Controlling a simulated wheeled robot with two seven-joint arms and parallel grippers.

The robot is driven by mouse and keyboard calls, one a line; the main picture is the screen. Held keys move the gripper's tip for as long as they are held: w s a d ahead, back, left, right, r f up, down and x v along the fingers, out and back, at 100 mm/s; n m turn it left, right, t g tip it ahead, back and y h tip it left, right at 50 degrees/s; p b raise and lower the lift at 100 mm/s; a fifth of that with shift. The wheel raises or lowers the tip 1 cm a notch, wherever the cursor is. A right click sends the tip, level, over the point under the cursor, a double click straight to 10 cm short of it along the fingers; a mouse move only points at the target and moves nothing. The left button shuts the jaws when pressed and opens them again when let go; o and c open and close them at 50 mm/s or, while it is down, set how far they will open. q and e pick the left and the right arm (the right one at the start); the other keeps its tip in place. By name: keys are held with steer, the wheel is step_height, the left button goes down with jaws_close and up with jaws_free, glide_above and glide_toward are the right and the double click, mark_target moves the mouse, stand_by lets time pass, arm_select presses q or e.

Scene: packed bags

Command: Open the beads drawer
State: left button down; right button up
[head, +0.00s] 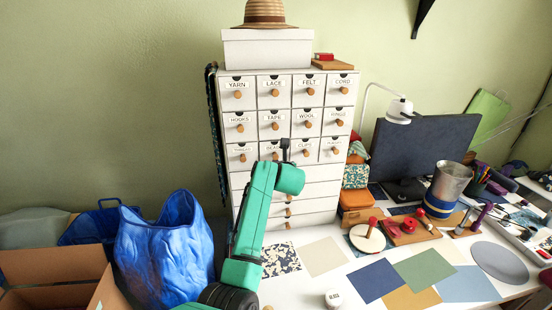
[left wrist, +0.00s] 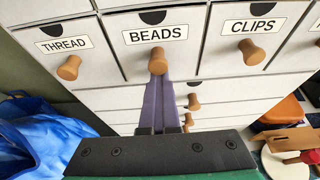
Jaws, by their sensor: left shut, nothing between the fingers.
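The beads drawer (left wrist: 136,50) is closed in the white cabinet, between the THREAD and CLIPS drawers. It has a BEADS label and a round wooden knob (left wrist: 157,61). In the head view the beads drawer (head: 263,148) is partly hidden by my left arm. My left gripper (left wrist: 158,74) is shut, with its purple fingers together and their tips at the lower edge of the knob in the left wrist view. I cannot tell whether they touch it. Nothing is held. My right gripper is not in view.
The thread drawer (left wrist: 50,57) and the clips drawer (left wrist: 250,45) flank it, each with a knob. A blue bag (head: 165,250) and an open cardboard box (head: 50,265) stand at the left. The desk at the right holds paper sheets (head: 374,281), stamps and a dark panel (head: 425,145).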

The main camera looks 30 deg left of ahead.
arm_select(q)
steer(key=shift+s+d+p, duration=0.5)
steer(key=shift+s+d, duration=0.1)
steer(key=shift+s, duration=0.25)
steer(key=shift+s+d+p, duration=0.45)
steer(key=shift+s+d, duration=0.15)
steer(key=shift+s, duration=0.2)
steer(key=shift+s+d+p, duration=0.35)
steer(key=shift+s+d, duration=0.25)
steer(key=shift+s, duration=0.2)
steer(key=shift+s+d+p, duration=0.35)
steer(key=shift+s+d, duration=0.25)
steer(key=shift+s, duration=0.2)
